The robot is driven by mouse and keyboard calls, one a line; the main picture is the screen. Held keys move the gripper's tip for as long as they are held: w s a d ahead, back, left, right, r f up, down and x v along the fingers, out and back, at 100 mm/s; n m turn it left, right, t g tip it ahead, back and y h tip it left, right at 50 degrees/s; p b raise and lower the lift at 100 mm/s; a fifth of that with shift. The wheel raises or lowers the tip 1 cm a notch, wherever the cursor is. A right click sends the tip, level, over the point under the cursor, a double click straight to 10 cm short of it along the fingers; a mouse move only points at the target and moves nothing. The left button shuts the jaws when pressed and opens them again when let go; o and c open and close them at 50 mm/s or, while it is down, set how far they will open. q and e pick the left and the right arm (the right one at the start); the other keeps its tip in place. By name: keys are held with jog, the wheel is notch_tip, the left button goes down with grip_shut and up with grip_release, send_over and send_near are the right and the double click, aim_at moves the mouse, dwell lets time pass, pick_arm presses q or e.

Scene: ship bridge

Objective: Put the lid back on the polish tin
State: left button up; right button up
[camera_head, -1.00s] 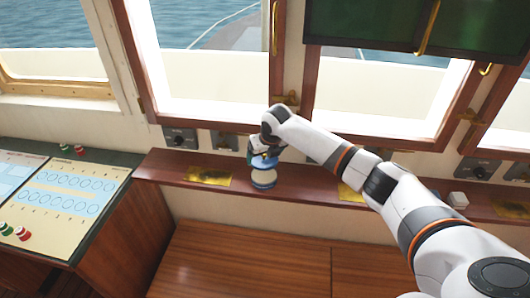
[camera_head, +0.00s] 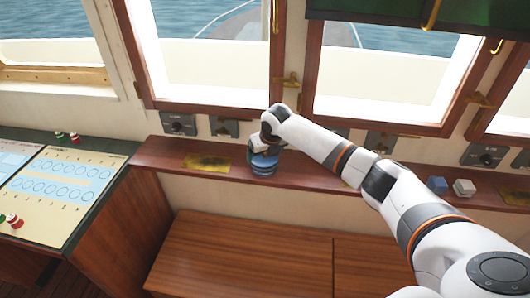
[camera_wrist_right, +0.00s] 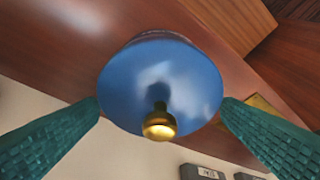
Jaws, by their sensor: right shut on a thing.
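The polish tin (camera_head: 264,171) is a small round blue and pale can standing on the red-brown ledge under the windows. My right gripper (camera_head: 263,154) reaches down over it from above. In the right wrist view the round blue lid (camera_wrist_right: 172,80), with a brass knob (camera_wrist_right: 159,123), sits between the two green fingers, which close on its sides. The lid is at the top of the tin; whether it is fully seated cannot be told, as the hand and the lid hide the rim. My left gripper is not in view.
The ledge (camera_head: 310,180) runs along under the windows. A brass plate (camera_head: 207,162) lies left of the tin. A blue block (camera_head: 437,185) and a white block (camera_head: 464,187) stand farther right. A console (camera_head: 62,190) is at the left.

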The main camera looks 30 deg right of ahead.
jog(key=shift+r+p, duration=0.1)
jog(key=shift+p, duration=0.35)
dwell(0.9)
jog(key=shift+f, duration=0.2)
dwell(0.7)
dwell(0.6)
jog(key=o, duration=0.7)
jog(key=shift+o, duration=0.2)
jog(key=shift+r+p, duration=3.35)
jog(key=shift+r, duration=0.15)
